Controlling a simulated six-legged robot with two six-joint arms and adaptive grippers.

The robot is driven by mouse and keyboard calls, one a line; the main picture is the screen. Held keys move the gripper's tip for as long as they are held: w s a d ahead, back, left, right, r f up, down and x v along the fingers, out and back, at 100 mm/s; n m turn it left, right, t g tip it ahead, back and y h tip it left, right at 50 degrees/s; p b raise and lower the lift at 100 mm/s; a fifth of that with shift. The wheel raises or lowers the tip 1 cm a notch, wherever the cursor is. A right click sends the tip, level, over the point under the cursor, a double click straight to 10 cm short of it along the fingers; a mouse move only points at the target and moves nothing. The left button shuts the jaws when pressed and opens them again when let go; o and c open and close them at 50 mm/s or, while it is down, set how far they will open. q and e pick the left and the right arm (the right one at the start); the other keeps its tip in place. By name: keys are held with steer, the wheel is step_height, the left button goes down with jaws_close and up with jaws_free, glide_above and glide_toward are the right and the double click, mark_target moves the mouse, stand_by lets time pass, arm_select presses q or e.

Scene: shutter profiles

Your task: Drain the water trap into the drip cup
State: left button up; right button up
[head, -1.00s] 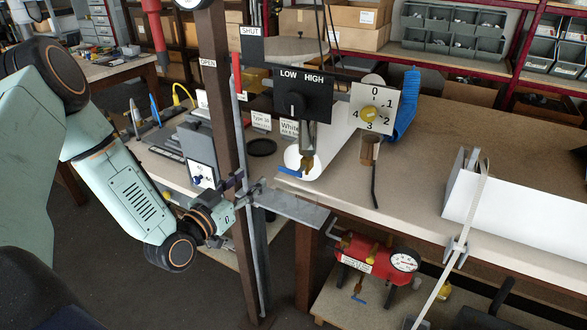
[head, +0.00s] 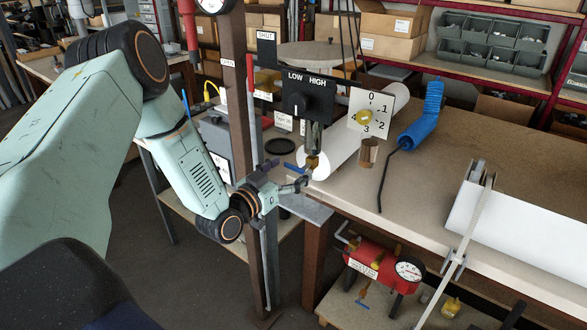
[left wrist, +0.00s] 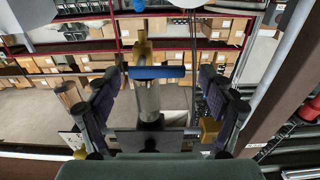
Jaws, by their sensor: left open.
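The water trap (head: 314,137) hangs under the regulator with the LOW–HIGH knob. It has a clear bowl, a brass drain (head: 313,160) and a blue lever (head: 293,168). In the left wrist view the trap (left wrist: 148,98) and its blue lever (left wrist: 157,72) lie between my spread fingers. My left gripper (head: 287,178) is open, just below and left of the drain; it also shows in the left wrist view (left wrist: 157,80). I see no contact with the lever. A small brown cup-like cylinder (head: 368,152), possibly the drip cup, stands on the bench. My right gripper is out of view.
A brown post (head: 236,105) stands close behind my left wrist. A grey plate (head: 312,209) juts out below the gripper. A white dial board (head: 377,103) is right of the trap, near a blue coiled hose (head: 420,122). A red tank (head: 372,262) sits low.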

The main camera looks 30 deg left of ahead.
arm_select(q)
steer(key=shift+w, duration=0.55)
steer(key=shift+w+d+r, duration=0.1)
steer(key=shift+w+d, duration=0.05)
steer(key=shift+w, duration=0.05)
steer(key=shift+d+r, duration=0.2)
steer(key=shift+d, duration=0.2)
steer(key=shift+w+a+f, duration=0.1)
steer(key=shift+a+f, duration=0.05)
steer(key=shift+a, duration=0.1)
steer(key=shift+a+f, duration=0.15)
steer(key=shift+a, duration=0.2)
steer(key=c, duration=0.3)
steer(key=shift+d+r, duration=0.2)
steer(key=shift+d, duration=0.25)
steer(key=c, duration=0.5)
steer(key=shift+a+f, duration=0.1)
steer(key=shift+a, duration=0.15)
steer(key=c, duration=0.4)
steer(key=shift+o, duration=0.2)
steer(key=shift+d, duration=0.15)
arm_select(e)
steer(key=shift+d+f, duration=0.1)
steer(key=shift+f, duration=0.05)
